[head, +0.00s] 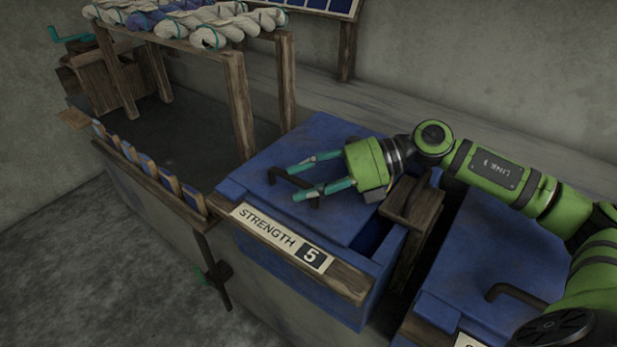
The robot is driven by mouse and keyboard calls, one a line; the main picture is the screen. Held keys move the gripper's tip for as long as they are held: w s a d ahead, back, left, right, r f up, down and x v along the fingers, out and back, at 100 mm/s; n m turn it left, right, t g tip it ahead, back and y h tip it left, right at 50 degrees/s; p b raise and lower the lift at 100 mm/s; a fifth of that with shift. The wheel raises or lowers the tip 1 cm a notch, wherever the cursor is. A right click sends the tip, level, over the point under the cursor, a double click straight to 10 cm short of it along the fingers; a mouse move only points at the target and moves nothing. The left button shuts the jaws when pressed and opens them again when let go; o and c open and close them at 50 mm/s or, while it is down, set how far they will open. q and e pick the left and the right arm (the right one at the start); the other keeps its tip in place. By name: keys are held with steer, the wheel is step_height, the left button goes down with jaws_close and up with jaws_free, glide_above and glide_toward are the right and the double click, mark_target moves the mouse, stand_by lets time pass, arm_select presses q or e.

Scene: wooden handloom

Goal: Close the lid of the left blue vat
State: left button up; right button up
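The left blue vat (345,302) bears a "STRENGTH 5" label on its front. Its blue lid (310,137) lies across most of the top. A dark gap shows along the right side, between the lid and the vat's rim. A dark bar handle (284,179) stands on the lid. My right gripper (292,183) reaches in from the right over the lid. Its two teal fingers are spread apart at the handle, one on the far side and one on the near side. I cannot tell whether they touch it. My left gripper is not in view.
A second blue vat lid (490,250) with a dark handle (515,294) lies at the right. A wooden block (412,203) stands between the vats. A wooden rack (238,105) with yarn skeins (205,25) stands at the left. The wall is behind.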

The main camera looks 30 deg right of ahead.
steer(key=shift+w, duration=0.1)
steer(key=shift+r, duration=0.1)
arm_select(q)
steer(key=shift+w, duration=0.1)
arm_select(e)
step_height(320, 180, up, 10)
stand_by(0.4)
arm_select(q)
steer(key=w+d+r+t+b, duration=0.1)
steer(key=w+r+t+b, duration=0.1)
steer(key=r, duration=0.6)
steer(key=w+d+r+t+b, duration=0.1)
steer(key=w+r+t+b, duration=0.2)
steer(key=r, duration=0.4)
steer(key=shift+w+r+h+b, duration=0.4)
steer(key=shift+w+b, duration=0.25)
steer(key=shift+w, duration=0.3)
arm_select(e)
steer(key=s+d, duration=0.2)
steer(key=d, duration=0.6)
steer(key=shift+s+f, duration=0.2)
steer(key=shift+f, duration=0.15)
